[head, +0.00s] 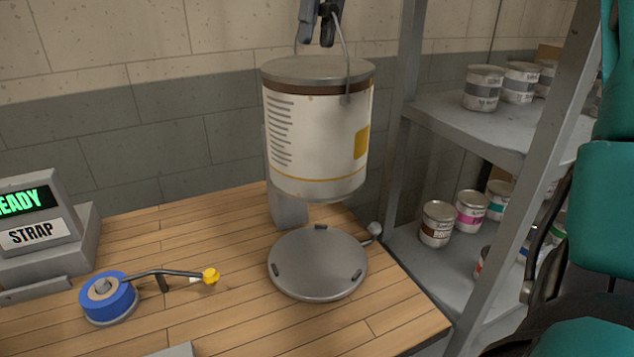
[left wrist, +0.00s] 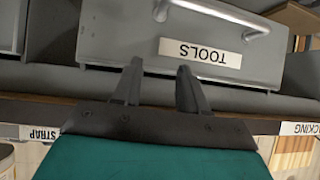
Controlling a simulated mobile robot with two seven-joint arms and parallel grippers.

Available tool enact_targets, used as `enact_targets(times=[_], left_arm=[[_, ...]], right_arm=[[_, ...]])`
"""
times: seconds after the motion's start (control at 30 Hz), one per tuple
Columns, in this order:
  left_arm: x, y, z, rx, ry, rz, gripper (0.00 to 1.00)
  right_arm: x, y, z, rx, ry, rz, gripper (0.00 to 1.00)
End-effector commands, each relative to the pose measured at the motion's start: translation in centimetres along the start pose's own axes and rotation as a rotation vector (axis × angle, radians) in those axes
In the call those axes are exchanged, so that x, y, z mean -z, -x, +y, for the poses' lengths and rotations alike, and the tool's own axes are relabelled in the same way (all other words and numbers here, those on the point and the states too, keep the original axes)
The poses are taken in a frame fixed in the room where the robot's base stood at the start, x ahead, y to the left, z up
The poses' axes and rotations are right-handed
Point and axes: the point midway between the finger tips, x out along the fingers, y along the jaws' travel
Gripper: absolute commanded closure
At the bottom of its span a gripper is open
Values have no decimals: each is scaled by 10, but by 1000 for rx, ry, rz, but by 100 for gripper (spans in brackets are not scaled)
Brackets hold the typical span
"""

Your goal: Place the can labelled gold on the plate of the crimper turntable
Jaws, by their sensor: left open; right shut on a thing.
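A large can (head: 315,130) with a white label, a brown band and a yellow patch hangs upright by its wire handle in the head view. My right gripper (head: 322,38) is shut on the handle at the top of the picture. The word on the label is not readable from here. The can is above and apart from the round grey turntable plate (head: 318,265), which is empty and has small dark pads at its rim. My left gripper (left wrist: 155,85) is open and empty in the left wrist view, in front of a grey drawer marked TOOLS (left wrist: 200,40).
A STRAP machine (head: 38,235) with a green READY display stands at the left. A grey shelf (head: 470,125) with several small cans is close on the right.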

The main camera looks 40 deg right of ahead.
Motion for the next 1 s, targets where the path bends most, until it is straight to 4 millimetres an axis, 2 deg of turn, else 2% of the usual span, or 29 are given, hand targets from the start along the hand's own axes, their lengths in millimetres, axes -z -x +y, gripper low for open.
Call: enact_targets(times=[0.07,0.17,0.5,0.6,0.87,1.0], left_arm=[[0,0,0,0,0,0,57],[-1,0,0,0,0,-1,57],[-4,-1,0,0,0,-3,57],[-5,-2,0,0,1,-4,57],[-5,-2,0,1,1,-4,57],[-5,-2,0,1,1,-4,57]], right_arm=[[0,-5,-1,0,0,1,100],[1,-23,-5,0,1,3,100],[1,-113,-23,0,1,4,100],[0,-134,-26,0,1,3,100],[0,-159,-32,-1,0,1,100],[0,-181,-36,0,1,3,100]])
